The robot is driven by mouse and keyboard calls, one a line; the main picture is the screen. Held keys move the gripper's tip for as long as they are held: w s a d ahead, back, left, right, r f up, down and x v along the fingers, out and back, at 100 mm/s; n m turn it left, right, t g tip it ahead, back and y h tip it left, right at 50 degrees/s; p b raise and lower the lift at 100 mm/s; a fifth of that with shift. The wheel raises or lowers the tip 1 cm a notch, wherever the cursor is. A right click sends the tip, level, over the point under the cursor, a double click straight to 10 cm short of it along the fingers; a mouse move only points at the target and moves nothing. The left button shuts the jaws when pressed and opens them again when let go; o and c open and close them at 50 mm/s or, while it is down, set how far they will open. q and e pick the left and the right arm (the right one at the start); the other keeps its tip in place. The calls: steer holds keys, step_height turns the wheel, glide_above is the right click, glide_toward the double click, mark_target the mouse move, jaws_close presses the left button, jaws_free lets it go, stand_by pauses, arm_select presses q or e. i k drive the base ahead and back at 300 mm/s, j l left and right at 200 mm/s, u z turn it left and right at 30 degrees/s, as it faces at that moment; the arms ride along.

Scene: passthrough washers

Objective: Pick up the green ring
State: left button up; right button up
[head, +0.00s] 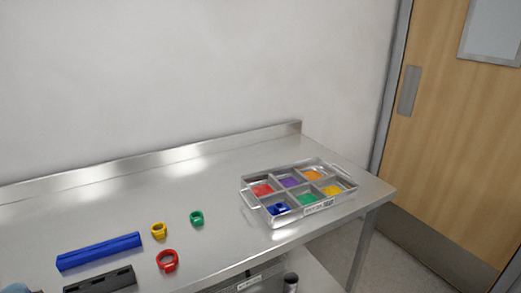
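A green ring (197,218) lies on the steel table (120,195), near the middle of the view. A yellow ring (159,230) lies to its left, and a red ring (168,261) lies nearer the front edge. The green ring is apart from both and nothing covers it.
A metal tray (289,220) with coloured compartments stands at the table's right; a blue ring (281,208) appears to lie in its blue compartment. A blue bar (99,251) and a dark block (100,281) lie at the front left. A raised ledge (180,155) runs along the back.

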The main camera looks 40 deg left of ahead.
mark_target(198, 221)
steer(key=u, duration=1.7)
